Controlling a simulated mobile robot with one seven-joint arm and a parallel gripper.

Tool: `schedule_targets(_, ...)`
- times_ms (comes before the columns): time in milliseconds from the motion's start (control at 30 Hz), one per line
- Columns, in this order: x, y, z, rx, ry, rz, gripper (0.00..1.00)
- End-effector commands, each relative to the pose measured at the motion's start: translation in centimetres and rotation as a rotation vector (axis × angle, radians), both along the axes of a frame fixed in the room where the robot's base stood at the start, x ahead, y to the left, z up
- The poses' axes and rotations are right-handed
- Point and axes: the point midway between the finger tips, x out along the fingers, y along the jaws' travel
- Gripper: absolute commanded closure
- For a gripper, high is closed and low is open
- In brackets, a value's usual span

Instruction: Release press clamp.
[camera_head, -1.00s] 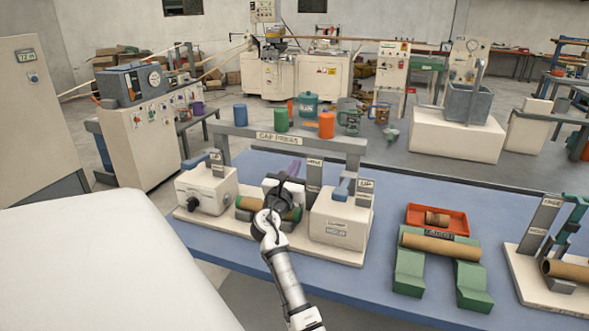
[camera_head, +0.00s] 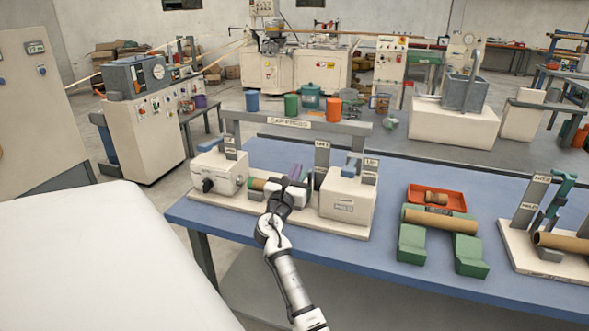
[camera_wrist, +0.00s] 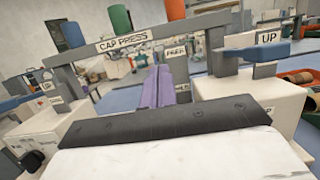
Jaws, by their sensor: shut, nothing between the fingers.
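The cap press stands on a pale base (camera_head: 320,230) on the blue table, with a grey crossbar labelled CAP PRESS (camera_head: 300,124). A purple lever (camera_head: 296,172) is in the middle of the press, just beyond my gripper (camera_head: 289,189). In the wrist view the purple lever (camera_wrist: 157,88) points away beside a grey post (camera_wrist: 178,66) with a FREE label and a partly hidden lower label.
A brown tube on green supports (camera_head: 412,242), a red tray (camera_head: 450,196) and another fixture (camera_head: 540,250) are to the right. Table space between is clear.

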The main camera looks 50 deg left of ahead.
Motion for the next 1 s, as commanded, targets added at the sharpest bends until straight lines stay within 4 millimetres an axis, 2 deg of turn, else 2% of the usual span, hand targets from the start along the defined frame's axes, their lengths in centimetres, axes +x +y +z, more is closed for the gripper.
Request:
schedule_targets(400,0.0,-0.1,-0.2,0.009,0.004,0.006,1.0)
schedule_targets(467,-0.4,-0.1,0.3,0.057,0.029,0.04,1.0)
schedule_targets(533,-1.5,-0.1,1.7,0.17,0.086,0.12,1.0)
schedule_targets(667,-5.4,-0.9,6.5,0.523,0.283,0.398,1.0)
schedule_targets(767,-9.7,-2.9,11.5,0.831,0.479,0.684,1.0)
schedule_targets(867,-14.3,-6.3,16.5,1.1,0.684,0.996,1.0)
schedule_targets(967,-18.9,-10.8,20.9,1.298,0.887,1.309,1.0)
schedule_targets(1000,-20.6,-12.8,22.5,1.358,0.969,1.435,1.0)
